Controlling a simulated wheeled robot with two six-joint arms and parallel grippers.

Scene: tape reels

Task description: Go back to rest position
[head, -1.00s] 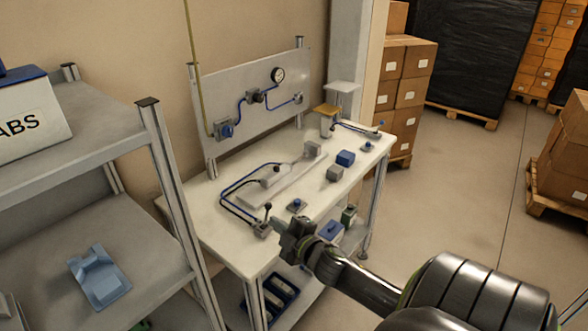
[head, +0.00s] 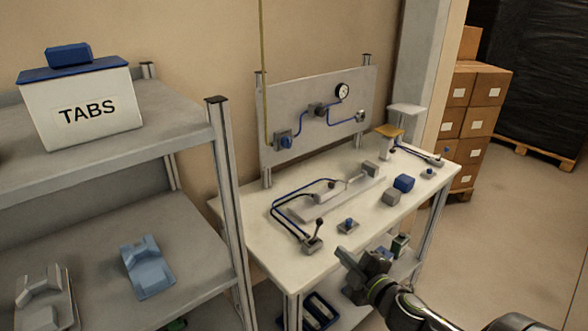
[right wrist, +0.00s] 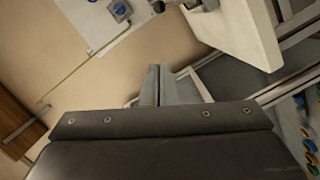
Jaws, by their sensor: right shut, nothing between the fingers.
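My right gripper (head: 345,256) reaches in from the lower right of the head view, in front of the near edge of the white workbench (head: 262,232). It is shut with nothing in it. In the right wrist view its two grey fingers (right wrist: 160,86) lie together. It is apart from the small lever block (head: 313,243) on the bench, whose lever stands upright to the left of the gripper. My left gripper is not in view.
A grey shelf (head: 180,130) stands at left, with a white TABS box (head: 85,108) on top and a light-blue part (head: 147,267) below. A panel with a gauge (head: 342,91) rises behind the bench. Cartons (head: 478,100) stand at the back right. The floor at right is clear.

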